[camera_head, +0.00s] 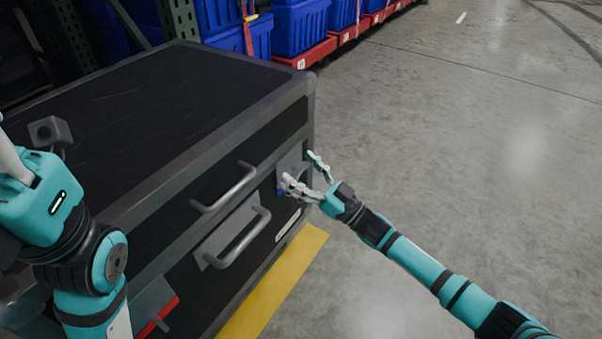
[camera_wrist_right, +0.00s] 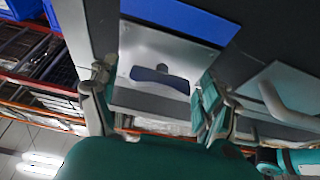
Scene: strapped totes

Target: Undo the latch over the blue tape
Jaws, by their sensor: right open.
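A large black case (camera_head: 150,100) with grey metal edges stands at the left in the head view. A silver latch plate (camera_head: 292,163) sits near the right end of its front, with a bit of blue tape (camera_head: 281,192) showing beside my fingers. In the right wrist view the latch plate (camera_wrist_right: 140,50) carries a dark T-shaped piece (camera_wrist_right: 160,77), with the blue tape (camera_wrist_right: 185,14) along one edge. My right gripper (camera_head: 303,172) is open, its fingers on either side of the plate; contact cannot be told.
Two grey handles (camera_head: 225,190) stick out of the case front, left of the latch. A red strip (camera_head: 158,316) marks another fitting nearer me. Blue totes (camera_head: 300,26) on red carts stand behind. The floor at right is clear.

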